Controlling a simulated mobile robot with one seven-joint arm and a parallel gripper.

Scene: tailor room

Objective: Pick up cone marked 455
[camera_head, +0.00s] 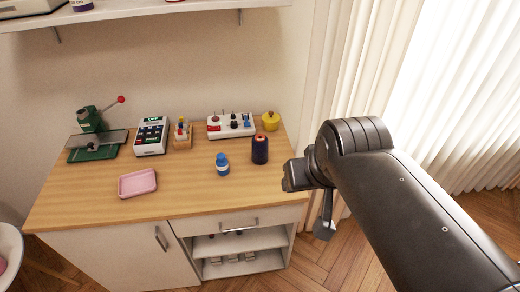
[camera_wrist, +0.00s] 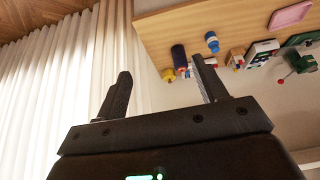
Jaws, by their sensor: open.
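A dark navy thread cone (camera_head: 260,150) with an orange-red top stands upright near the right end of the wooden worktop. No number can be read on it. It also shows in the wrist view (camera_wrist: 180,57), where the scene looks upside down. My gripper (camera_wrist: 161,68) is open and empty, its two fingers wide apart. In the head view it is to the right of the cone, off the worktop's right edge, and is partly hidden by my arm.
A blue bottle (camera_head: 222,164) stands just left of the cone. A yellow lidded pot (camera_head: 270,120) and a white box with knobs (camera_head: 231,126) are behind it. A pink tray (camera_head: 137,183), keypad device (camera_head: 151,136) and green press (camera_head: 92,130) are farther left. The front right worktop is clear.

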